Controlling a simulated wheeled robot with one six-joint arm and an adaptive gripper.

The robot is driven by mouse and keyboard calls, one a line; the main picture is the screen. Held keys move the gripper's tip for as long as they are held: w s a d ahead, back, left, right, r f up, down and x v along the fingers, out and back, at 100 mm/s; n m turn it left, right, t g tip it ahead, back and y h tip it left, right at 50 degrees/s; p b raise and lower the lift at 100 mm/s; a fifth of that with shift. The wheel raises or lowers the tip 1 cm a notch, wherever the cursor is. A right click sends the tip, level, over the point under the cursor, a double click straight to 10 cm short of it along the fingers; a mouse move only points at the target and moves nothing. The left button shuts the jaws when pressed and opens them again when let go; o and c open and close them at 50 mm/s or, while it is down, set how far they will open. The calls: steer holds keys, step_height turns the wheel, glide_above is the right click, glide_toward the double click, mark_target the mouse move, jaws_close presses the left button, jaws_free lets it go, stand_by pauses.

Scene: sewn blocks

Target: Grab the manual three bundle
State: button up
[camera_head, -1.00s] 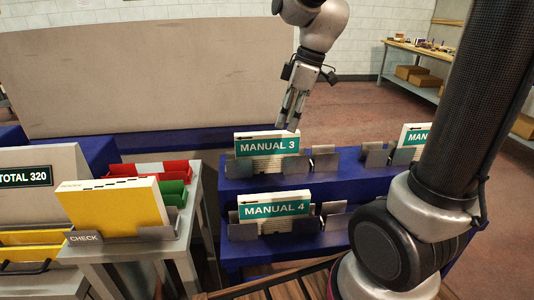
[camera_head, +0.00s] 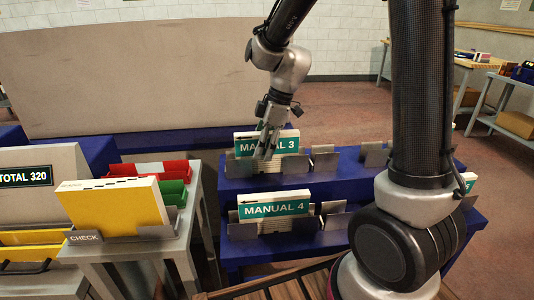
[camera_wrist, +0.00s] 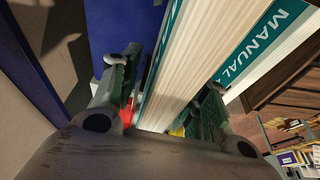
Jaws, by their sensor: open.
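The manual 3 bundle (camera_head: 288,142) stands upright in a grey holder on the upper blue shelf, with a teal and white label facing me. My gripper (camera_head: 264,154) points down at this bundle in the head view and covers part of its label. In the wrist view my gripper (camera_wrist: 165,85) is open, with a finger on each side of a pale bundle of page edges (camera_wrist: 190,65). Whether the fingers touch it, I cannot tell. The manual 4 bundle (camera_head: 275,208) stands in a holder on the lower step.
Empty grey holders (camera_head: 324,160) stand to the right of the manual 3 bundle. A yellow bundle (camera_head: 112,208) sits in the CHECK holder at left, near red (camera_head: 175,170) and green trays. A large beige panel (camera_head: 120,75) stands behind.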

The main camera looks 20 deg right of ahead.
steer(key=shift+c, duration=0.2)
jaws_close()
steer(key=shift+r, duration=0.15)
